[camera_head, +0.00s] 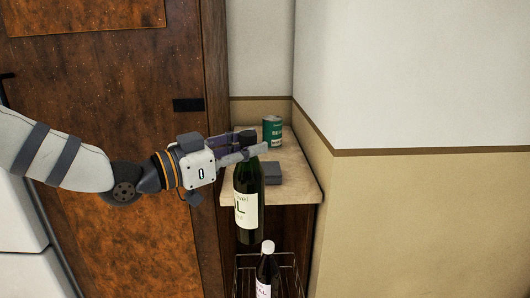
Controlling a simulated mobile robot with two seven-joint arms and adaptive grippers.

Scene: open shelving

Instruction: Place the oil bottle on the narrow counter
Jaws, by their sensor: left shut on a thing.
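The oil bottle (247,207) is dark green with a cream label and hangs upright in front of the narrow counter. My left gripper (245,152) comes in from the left and is shut on the bottle near its neck. The narrow counter (298,172) is a light top on a dark wooden cabinet, set in the corner between a wooden door and the wall. The bottle overlaps the counter's front left part in the picture. My right gripper is not in view.
A green can (272,131) stands at the back of the counter. A small grey box (271,173) lies near its middle. A second dark bottle with a white cap (267,272) stands below in a wire rack (290,270). The wall (400,200) closes off the right side.

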